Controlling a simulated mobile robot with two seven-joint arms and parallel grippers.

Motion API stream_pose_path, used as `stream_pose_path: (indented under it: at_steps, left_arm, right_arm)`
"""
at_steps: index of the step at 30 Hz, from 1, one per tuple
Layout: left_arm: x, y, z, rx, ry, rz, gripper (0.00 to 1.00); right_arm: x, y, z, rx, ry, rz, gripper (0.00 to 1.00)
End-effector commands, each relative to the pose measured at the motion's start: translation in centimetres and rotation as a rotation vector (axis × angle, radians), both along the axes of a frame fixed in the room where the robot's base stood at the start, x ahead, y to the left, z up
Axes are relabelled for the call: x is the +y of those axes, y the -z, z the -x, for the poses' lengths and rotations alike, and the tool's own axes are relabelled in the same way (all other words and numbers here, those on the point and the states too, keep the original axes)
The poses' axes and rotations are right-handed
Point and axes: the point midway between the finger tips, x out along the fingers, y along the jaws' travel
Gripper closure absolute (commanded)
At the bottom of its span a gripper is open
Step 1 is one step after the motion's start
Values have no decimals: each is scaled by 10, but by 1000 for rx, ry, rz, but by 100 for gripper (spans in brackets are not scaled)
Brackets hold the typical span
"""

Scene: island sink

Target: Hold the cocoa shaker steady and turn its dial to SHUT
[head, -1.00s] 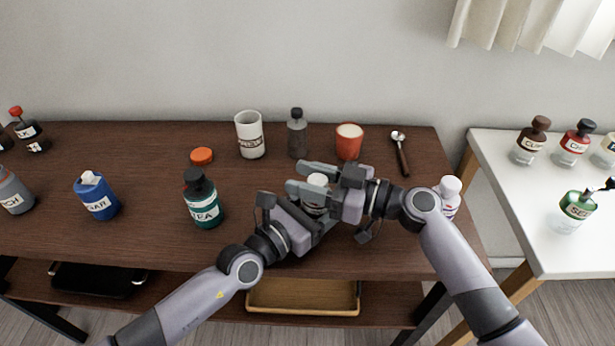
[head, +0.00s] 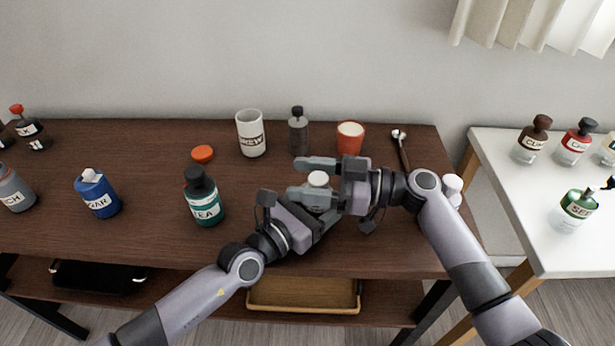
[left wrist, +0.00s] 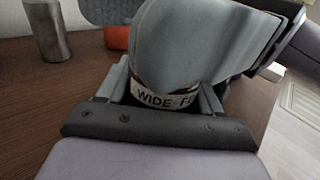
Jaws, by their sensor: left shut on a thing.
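The cocoa shaker shows its pale round top (head: 318,179) between the right gripper's fingers in the head view. Its body is mostly hidden by my grippers. In the left wrist view a pale band on the shaker (left wrist: 160,98) reads "WIDE F…", the rest being covered. My left gripper (head: 318,212) is shut on the shaker's body from the front left; its fingers stand on both sides of the band in the left wrist view. My right gripper (head: 314,179) comes from the right at top height, its two fingers apart with the top between them. The dial's setting cannot be read.
Behind stand a white mug (head: 250,134), a grey bottle (head: 298,134) and a red cup (head: 349,139). A spoon (head: 403,150) lies to the right. A teal bottle (head: 206,207) stands left of my left gripper. A white-capped bottle (head: 453,188) is partly behind my right arm.

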Motion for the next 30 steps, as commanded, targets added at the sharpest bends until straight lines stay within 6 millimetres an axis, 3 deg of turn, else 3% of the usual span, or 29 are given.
stream_pose_path:
  at_steps: [8,21,30]
  left_arm:
    - [0,0,0,0,0,0,69]
    - [0,0,0,0,0,0,69]
    - [0,0,0,0,0,0,69]
  right_arm:
    - [0,-13,0,-4,0,-1,37]
    - [0,-90,0,-4,0,0,37]
    - [0,-101,0,0,1,1,37]
